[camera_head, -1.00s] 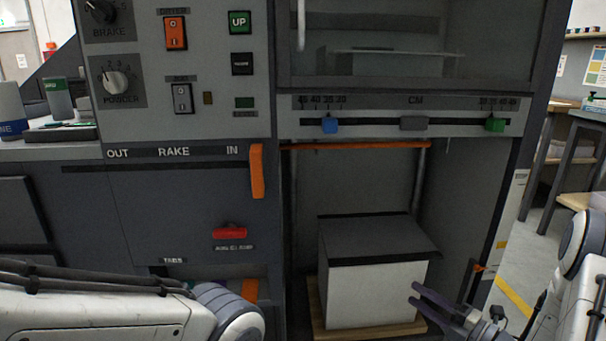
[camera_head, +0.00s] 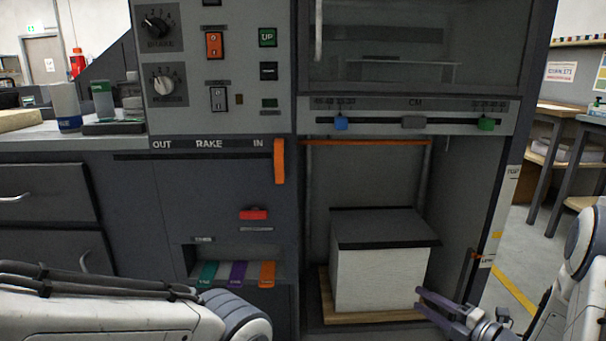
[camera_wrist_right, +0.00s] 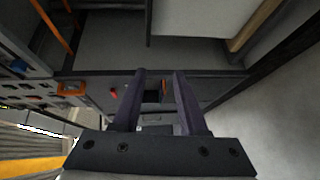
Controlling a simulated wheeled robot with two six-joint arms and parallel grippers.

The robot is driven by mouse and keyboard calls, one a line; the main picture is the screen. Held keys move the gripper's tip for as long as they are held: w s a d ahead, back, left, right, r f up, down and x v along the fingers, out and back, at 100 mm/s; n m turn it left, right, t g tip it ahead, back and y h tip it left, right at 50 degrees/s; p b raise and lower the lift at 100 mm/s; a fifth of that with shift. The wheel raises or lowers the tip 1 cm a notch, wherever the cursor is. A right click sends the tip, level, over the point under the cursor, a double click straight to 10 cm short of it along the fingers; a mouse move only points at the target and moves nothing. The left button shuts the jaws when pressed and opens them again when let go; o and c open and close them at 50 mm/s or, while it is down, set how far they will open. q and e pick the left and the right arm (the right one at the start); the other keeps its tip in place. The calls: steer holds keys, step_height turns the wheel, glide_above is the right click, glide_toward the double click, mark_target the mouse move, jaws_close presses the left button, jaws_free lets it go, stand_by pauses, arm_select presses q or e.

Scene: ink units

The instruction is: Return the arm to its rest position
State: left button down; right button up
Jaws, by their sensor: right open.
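My right gripper (camera_head: 443,309) shows at the lower right in the head view, in front of the right side of the machine's lower bay. Its two dark fingers are apart with nothing between them. They also show apart and empty in the right wrist view (camera_wrist_right: 158,76). My left arm (camera_head: 110,305) comes in from the lower left in the head view; its gripper is out of the picture. A white block with a dark grey top (camera_head: 380,278) stands in the bay, left of the right gripper. I cannot tell whether the fingers touch it.
The block rests on a wooden board (camera_head: 372,317). The machine's panel (camera_head: 215,70) has knobs and switches, with an orange rake handle (camera_head: 279,161) below. Green, purple and orange tabs (camera_head: 238,273) sit in a recess. Open floor (camera_head: 520,250) lies at right.

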steer(key=w+a+r+m+g+h+p, duration=0.1)
steer(key=a+r+m+g+h, duration=0.1)
steer(key=a+m+h, duration=0.3)
steer(key=w+a+r+m+g+h+p, duration=0.1)
steer(key=a+r+m+g+h, duration=0.15)
steer(key=a, duration=0.45)
steer(key=s+a+r+m+g+p, duration=0.1)
steer(key=s+a+r+m+g, duration=0.2)
steer(key=s, duration=0.8)
steer(key=s+a+r+m+g+p, duration=0.1)
steer(key=s+a+m+g, duration=0.25)
steer(key=s, duration=0.65)
steer(key=s+a+r+m+g+p, duration=0.1)
steer(key=s+a+r+m+g, duration=0.3)
steer(key=s, duration=0.7)
step_height(320, 180, up, 34)
steer(key=t+p, duration=0.1)
steer(key=p, duration=3.5)
steer(key=shift+a+r+n+h+p, duration=0.25)
steer(key=shift+a+n+h+p, duration=0.05)
steer(key=shift+a+n+h, duration=0.1)
